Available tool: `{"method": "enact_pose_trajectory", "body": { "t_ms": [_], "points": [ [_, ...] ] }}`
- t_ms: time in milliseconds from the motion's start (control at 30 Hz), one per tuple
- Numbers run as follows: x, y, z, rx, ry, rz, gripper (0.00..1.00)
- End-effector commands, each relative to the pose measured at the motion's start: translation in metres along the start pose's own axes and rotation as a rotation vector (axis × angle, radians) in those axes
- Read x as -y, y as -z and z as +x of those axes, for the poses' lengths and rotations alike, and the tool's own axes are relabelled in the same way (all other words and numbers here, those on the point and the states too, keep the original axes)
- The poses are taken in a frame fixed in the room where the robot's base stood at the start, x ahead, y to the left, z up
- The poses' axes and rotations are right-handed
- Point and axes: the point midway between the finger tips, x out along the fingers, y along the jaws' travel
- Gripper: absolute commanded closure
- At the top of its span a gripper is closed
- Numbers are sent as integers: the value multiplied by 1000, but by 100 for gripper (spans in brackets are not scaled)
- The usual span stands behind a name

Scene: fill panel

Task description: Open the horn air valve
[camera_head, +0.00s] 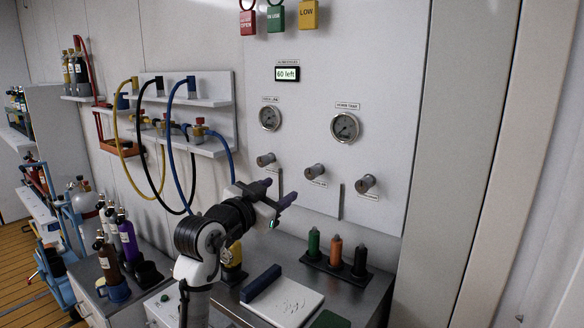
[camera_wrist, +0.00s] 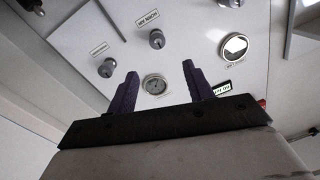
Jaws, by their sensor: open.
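Three grey valve knobs stick out in a row from the white wall panel. The middle knob (camera_head: 314,170) seems to be the horn air valve; its small label appears to read HORN AIR in the wrist view, where the knob (camera_wrist: 157,38) shows upside down beyond the fingers. The left knob (camera_head: 265,159) and right knob (camera_head: 367,182) flank it. My gripper (camera_head: 282,190), with dark purple fingers, is open and empty, in front of the panel, below and left of the middle knob in the head view. In the wrist view the fingers (camera_wrist: 160,70) are apart, touching no knob.
Two round gauges (camera_head: 345,127) and a display reading "60 left" (camera_head: 287,73) are above the knobs. Thin upright plates (camera_head: 341,200) stand between the knobs. Several bottles (camera_head: 335,250) and a white board (camera_head: 283,300) are on the bench below. Hoses (camera_head: 170,140) hang at left.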

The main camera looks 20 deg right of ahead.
Motion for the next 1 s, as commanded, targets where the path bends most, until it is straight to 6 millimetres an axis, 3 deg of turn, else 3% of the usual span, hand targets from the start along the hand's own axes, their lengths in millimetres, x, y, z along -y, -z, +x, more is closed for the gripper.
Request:
{"method": "enact_pose_trajectory", "body": {
  "t_ms": [267, 700, 1000],
  "points": [
    [-5, 1, 31, 11, -20, -1, 48],
    [-5, 1, 119, 10, -15, 0, 48],
    [-5, -2, 140, 8, -13, 2, 48]
  ]
}}
